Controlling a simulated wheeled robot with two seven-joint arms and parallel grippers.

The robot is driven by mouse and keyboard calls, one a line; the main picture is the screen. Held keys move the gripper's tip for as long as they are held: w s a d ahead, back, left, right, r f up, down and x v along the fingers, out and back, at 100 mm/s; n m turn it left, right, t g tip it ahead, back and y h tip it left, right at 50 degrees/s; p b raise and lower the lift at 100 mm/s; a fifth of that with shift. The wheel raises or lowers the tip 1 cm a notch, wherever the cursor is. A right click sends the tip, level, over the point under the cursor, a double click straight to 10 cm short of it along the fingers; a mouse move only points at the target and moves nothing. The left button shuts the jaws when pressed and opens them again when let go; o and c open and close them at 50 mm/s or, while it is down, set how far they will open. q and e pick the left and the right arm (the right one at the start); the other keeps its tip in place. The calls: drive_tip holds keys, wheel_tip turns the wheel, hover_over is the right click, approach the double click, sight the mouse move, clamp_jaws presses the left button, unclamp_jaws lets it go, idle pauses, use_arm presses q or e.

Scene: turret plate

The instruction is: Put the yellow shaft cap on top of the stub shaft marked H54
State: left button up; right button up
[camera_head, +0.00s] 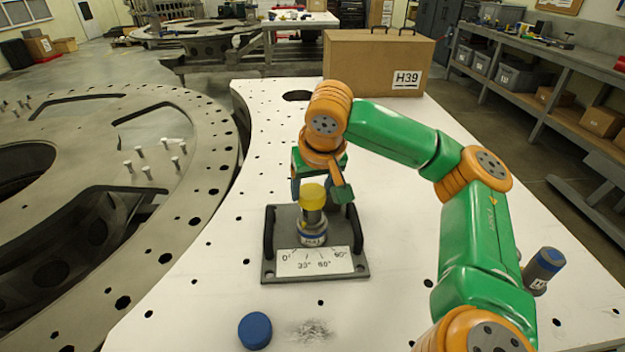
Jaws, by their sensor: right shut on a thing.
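The yellow shaft cap (313,195) is at the top of a grey stub shaft (312,229) near the middle of the view. The shaft stands upright on a dark plate (357,272) with an angle scale and two handles. It has a blue band and a label too small to read surely. My right gripper (318,191) comes from behind, with its fingers beside the yellow cap, and is shut on it. The cap looks in line with the shaft, but I cannot tell whether it is fully seated. My left gripper is not in view.
A second stub shaft (541,272) with a blue top stands at the right, partly behind my right arm. A blue cap (255,331) lies at the front of the white table (200,290). A cardboard box (360,62) marked H39 stands at the back.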

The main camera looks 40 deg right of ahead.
drive_tip(key=o, duration=1.4)
drive_tip(key=shift+c, duration=0.2)
drive_tip(key=v, duration=0.6)
drive_tip(key=shift+r+p, duration=0.15)
drive_tip(key=shift+p, duration=0.2)
drive_tip(key=shift+s+a+r, duration=0.1)
drive_tip(key=shift+s+r, duration=0.2)
drive_tip(key=shift+r, duration=0.05)
